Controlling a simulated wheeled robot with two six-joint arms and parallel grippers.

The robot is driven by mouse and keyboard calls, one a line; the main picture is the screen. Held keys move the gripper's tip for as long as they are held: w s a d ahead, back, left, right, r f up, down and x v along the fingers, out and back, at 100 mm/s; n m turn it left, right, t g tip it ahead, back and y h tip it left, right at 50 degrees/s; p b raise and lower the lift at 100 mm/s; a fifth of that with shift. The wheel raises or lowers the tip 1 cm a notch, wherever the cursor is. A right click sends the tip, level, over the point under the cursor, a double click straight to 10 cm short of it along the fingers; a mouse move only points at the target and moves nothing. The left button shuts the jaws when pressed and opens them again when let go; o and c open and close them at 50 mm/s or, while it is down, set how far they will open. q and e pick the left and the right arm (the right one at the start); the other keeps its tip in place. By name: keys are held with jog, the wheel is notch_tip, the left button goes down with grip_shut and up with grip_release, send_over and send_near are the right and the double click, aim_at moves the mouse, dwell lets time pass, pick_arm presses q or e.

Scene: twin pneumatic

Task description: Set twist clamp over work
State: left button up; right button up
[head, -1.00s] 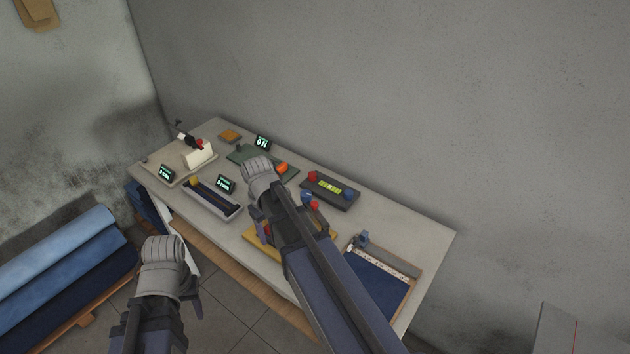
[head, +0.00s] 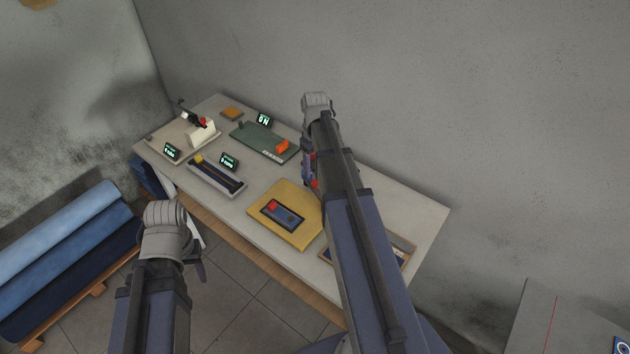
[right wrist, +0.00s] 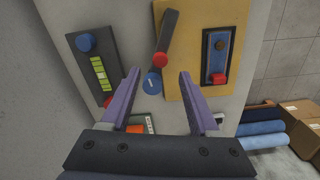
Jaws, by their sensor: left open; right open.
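The yellow board (head: 293,236) bears a dark-framed plate (head: 283,215) with a blue face and red block; both also show right of centre in the right wrist view (right wrist: 217,57). A dark bar (right wrist: 170,28) with a red ball end (right wrist: 160,60), apparently the twist clamp, lies at the board's left edge there. A blue disc (right wrist: 152,83) with a white line sits below it. My right gripper (right wrist: 158,76) is open, the disc between its fingertips in the picture; contact cannot be told. My left gripper (head: 200,264) is off the table's front edge, its jaws mostly hidden.
A dark panel (right wrist: 97,68) with blue and red knobs and a green strip lies beside the yellow board. A green board (head: 262,140) with an orange block, a slotted grey tray (head: 216,180) and small displays stand left on the table. Fabric rolls (head: 70,245) lie left.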

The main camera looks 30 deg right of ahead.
aim_at(315, 182)
notch_tip(315, 182, down, 6)
jog(key=b, duration=0.5)
jog(key=shift+f, duration=0.1)
jog(key=shift+c, duration=0.3)
grip_shut()
dwell(0.9)
